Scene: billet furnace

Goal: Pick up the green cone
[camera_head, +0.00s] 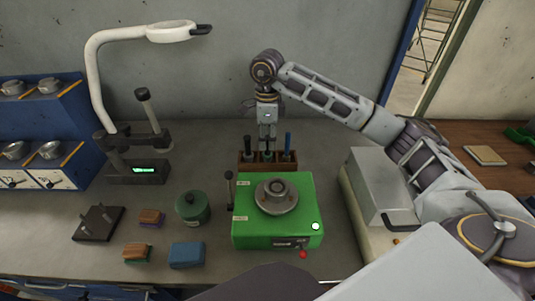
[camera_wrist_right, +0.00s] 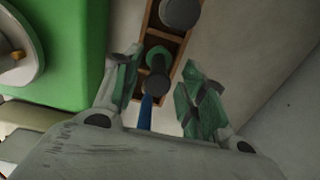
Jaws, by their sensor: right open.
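A wooden rack (camera_head: 247,167) stands behind the green machine and holds three upright tools in separate compartments. The middle tool (camera_wrist_right: 157,74) has a dark round top and a green part below it, which looks like the green cone. In the head view it is mostly hidden under my right gripper (camera_head: 267,131). In the right wrist view my right gripper (camera_wrist_right: 158,80) is open, pointing down, with one finger on each side of the middle tool. I cannot tell whether the fingers touch it. My left gripper is not in view.
A blue-handled tool (camera_head: 287,141) and a dark-handled tool (camera_head: 247,145) stand close on either side in the rack. The green machine (camera_head: 252,228) is just in front. A grey box (camera_head: 381,188) is to the right. A lamp (camera_head: 95,75) stands left.

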